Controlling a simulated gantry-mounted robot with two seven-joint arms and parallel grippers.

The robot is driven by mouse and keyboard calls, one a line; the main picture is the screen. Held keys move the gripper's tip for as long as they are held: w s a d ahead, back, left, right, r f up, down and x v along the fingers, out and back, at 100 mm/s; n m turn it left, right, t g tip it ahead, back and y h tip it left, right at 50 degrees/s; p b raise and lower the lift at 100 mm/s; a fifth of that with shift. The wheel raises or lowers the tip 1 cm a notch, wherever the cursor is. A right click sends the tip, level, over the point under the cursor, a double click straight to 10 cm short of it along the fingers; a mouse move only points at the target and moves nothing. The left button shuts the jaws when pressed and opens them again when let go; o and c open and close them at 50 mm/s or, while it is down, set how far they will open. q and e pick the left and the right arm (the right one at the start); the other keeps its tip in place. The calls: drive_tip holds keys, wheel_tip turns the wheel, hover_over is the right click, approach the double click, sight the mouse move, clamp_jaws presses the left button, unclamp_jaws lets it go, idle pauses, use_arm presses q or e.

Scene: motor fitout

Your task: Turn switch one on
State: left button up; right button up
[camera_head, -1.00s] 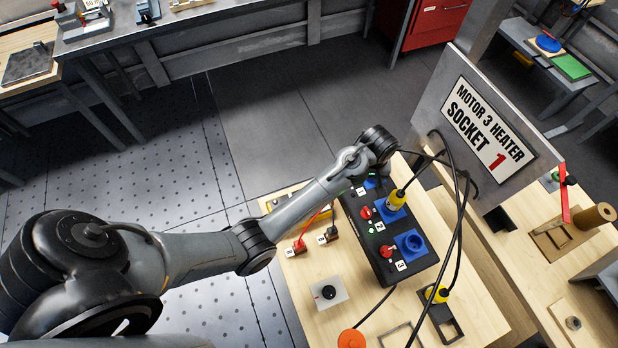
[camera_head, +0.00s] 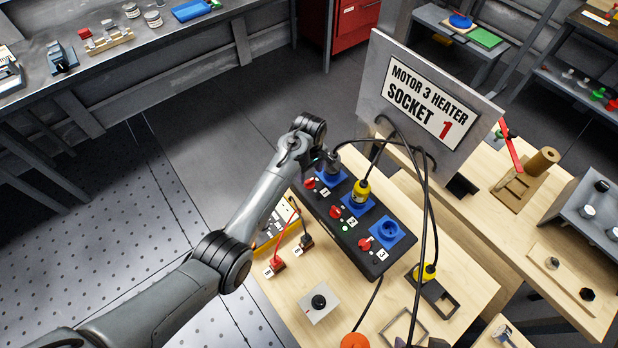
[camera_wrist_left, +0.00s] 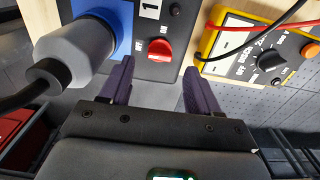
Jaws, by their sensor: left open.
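The black switch box (camera_head: 372,257) carries a row of blue sockets, red rotary switches and number labels. Switch one (camera_head: 310,184) is the red knob beside label 1; it also shows in the left wrist view (camera_wrist_left: 160,49). A grey plug (camera_wrist_left: 78,52) sits in the blue socket beside it. The indicator (camera_wrist_left: 176,10) by label 1 looks dark. My left gripper (camera_wrist_left: 156,75) is open and empty, its two dark fingers pointing at the box, one on each side of the red knob and apart from it. In the head view my wrist hides the fingers. My right gripper is not in view.
A yellow plug (camera_head: 361,191) is in socket two, with a green light (camera_head: 345,228) nearby. Black cables hang over the box's right side. A yellow multimeter (camera_wrist_left: 262,50) lies beside the box.

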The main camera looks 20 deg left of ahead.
sight(310, 180)
use_arm(q)
drive_tip(key=shift+f, duration=2.2)
drive_tip(key=shift+c, duration=0.3)
drive_tip(key=c, duration=1)
